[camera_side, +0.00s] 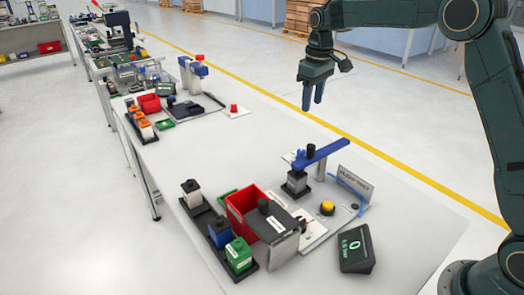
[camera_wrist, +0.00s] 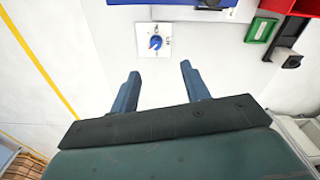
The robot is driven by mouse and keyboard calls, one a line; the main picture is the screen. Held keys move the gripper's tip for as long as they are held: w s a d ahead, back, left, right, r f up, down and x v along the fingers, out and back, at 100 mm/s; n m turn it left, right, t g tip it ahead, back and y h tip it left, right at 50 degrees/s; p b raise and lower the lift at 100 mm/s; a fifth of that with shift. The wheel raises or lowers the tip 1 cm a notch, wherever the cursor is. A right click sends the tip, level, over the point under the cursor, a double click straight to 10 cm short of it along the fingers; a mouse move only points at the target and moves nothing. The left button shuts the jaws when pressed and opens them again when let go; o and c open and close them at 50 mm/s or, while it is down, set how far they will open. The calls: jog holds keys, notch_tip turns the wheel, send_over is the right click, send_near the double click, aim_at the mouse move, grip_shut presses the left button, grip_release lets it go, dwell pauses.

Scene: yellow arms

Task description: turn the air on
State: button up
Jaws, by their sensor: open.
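My gripper (camera_side: 313,108) is open and empty, high above the table and apart from the plate. Its two spread fingers also show in the wrist view (camera_wrist: 160,80).
A fixture with a blue arm (camera_side: 322,154) stands near the plate. A red bin (camera_side: 236,205), a black tray of coloured blocks (camera_side: 213,233), a yellow button (camera_side: 327,207) and a black display reading 0 (camera_side: 356,250) lie nearer. The middle of the table is clear.

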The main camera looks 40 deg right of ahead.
send_over(301, 150)
notch_tip(301, 150, down, 5)
jog(key=shift+s+r+g, duration=0.1)
jog(key=shift+g, duration=0.2)
jog(key=shift+f, duration=6.85)
jog(key=c, duration=1)
